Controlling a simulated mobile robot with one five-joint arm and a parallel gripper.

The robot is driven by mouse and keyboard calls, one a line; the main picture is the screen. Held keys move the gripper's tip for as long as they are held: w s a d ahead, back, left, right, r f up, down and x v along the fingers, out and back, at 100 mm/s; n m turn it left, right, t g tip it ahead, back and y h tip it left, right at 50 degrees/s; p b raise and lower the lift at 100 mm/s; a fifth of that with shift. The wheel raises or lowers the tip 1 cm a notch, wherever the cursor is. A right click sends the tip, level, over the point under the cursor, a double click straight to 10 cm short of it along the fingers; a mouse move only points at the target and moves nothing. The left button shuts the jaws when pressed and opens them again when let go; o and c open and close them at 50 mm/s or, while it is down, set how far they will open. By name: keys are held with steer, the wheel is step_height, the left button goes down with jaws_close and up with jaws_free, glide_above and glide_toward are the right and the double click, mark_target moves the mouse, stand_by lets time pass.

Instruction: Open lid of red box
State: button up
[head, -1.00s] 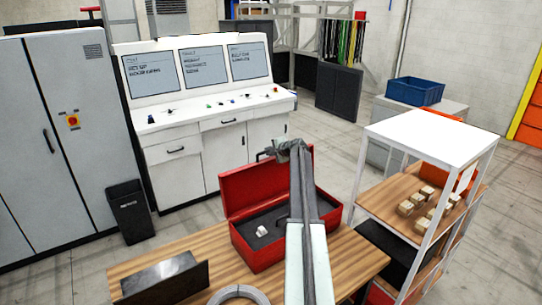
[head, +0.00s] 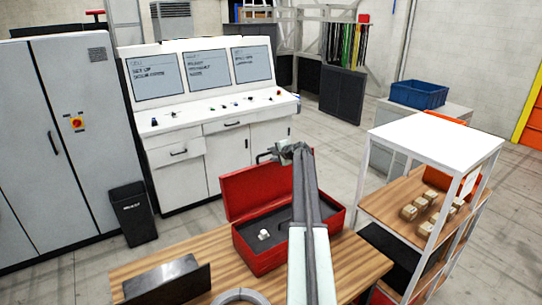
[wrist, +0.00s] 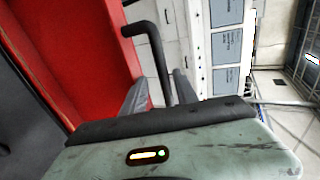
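The red box (head: 262,259) stands on the wooden table, its lid (head: 250,192) raised at the back, leaning slightly back. Inside is a dark lining with a small white object (head: 264,235). My gripper (head: 277,154) is at the top edge of the lid, above the box. In the wrist view, the lid's black handle (wrist: 154,50) runs down between the two fingers of my gripper (wrist: 160,95). The fingers stand apart, with gaps seeming to show beside the handle. My arm hides the right part of the box and lid.
A dark metal angle plate (head: 165,279) and a grey ring (head: 240,297) lie on the wooden table (head: 140,265). A white-framed shelf (head: 433,138) with small blocks stands close at the right. A white control console (head: 215,125) is behind the box.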

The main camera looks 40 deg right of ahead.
steer(key=p+v, duration=0.3)
steer(key=v, duration=0.4)
steer(key=shift+s, duration=0.3)
steer(key=shift+r, duration=0.1)
